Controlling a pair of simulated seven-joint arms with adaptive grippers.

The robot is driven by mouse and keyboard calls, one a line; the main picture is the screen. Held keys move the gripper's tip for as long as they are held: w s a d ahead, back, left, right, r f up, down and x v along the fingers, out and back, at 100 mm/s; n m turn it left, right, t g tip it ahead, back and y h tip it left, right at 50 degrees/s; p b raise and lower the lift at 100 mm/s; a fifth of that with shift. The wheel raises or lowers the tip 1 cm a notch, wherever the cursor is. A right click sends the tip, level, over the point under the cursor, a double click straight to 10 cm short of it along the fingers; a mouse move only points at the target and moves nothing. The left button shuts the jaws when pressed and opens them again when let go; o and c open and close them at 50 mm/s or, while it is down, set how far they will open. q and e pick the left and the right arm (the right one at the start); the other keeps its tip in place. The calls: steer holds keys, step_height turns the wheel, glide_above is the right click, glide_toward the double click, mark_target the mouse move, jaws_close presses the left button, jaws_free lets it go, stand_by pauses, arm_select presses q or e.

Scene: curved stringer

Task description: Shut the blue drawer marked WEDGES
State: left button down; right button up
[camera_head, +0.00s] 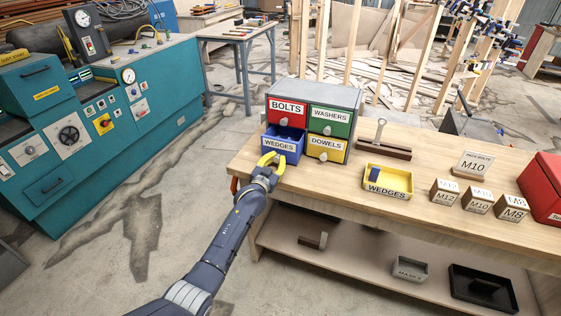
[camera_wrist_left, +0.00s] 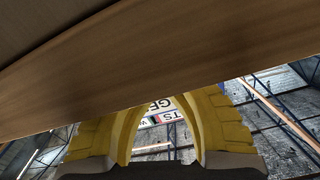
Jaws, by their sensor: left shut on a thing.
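The small cabinet (camera_head: 315,92) on the workbench has drawers labelled BOLTS, WASHERS, WEDGES and DOWELS. The blue WEDGES drawer (camera_head: 281,144) at lower left is pulled out, with its dark inside showing above the front. The other drawers look shut. My left gripper (camera_head: 270,160) is at the lower left of the blue drawer's front, its yellow fingers shut on the drawer, apparently at its handle. The handle itself is hidden by the fingers. In the left wrist view the yellow fingers (camera_wrist_left: 165,118) frame part of the drawer labels. My right gripper is not in view.
A yellow tray (camera_head: 403,192) marked WEDGES holds a blue block (camera_head: 374,174). Wooden blocks (camera_head: 478,201) marked with sizes, an M10 sign (camera_head: 473,165) and a red box (camera_head: 542,185) stand to the right. The bench top (camera_head: 330,186) in front of the cabinet is mostly clear.

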arm_select(q)
steer(key=c, duration=1.1)
jaws_free()
steer(key=shift+r, duration=0.1)
steer(key=shift+c, duration=0.2)
steer(key=v, duration=1.2)
steer(key=shift+c, duration=0.2)
